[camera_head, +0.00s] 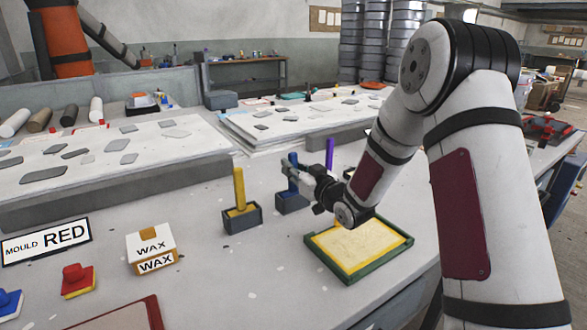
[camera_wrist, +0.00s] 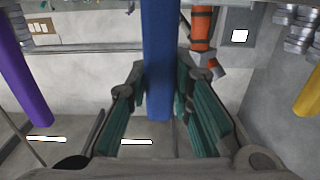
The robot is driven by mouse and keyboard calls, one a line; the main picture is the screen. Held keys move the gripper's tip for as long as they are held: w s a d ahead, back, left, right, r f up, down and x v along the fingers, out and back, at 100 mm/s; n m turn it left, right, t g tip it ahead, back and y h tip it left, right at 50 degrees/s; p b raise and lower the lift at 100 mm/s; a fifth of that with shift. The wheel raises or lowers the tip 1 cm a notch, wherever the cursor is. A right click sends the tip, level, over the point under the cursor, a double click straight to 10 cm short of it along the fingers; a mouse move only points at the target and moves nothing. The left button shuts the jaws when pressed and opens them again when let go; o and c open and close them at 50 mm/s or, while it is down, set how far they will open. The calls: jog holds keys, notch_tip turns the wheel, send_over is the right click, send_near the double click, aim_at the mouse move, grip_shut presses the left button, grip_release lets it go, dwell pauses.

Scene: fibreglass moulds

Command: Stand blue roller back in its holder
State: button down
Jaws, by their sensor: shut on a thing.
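The blue roller (camera_head: 293,159) is upright at the middle of the bench in the head view. My gripper (camera_head: 292,176) is shut on it from the right side. In the wrist view the blue roller (camera_wrist: 158,60) stands between the teal finger pads of my gripper (camera_wrist: 160,110). A dark blue-grey holder (camera_head: 292,204) sits on the bench directly below the gripper. The roller's lower end is at or just above this holder; I cannot tell whether it is inside.
A yellow roller (camera_head: 239,188) stands in a dark holder (camera_head: 242,220) to the left. A purple roller (camera_head: 330,153) stands behind to the right. A green-framed tray (camera_head: 403,244) lies in front, right. A wax box (camera_head: 151,250) and a red-handled block (camera_head: 77,281) are front left.

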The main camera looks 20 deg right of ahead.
dwell(0.3)
jog(key=c, duration=1.3)
grip_release()
jog(key=shift+c, duration=0.2)
jog(key=v, duration=1.2)
jog(key=shift+r, duration=0.1)
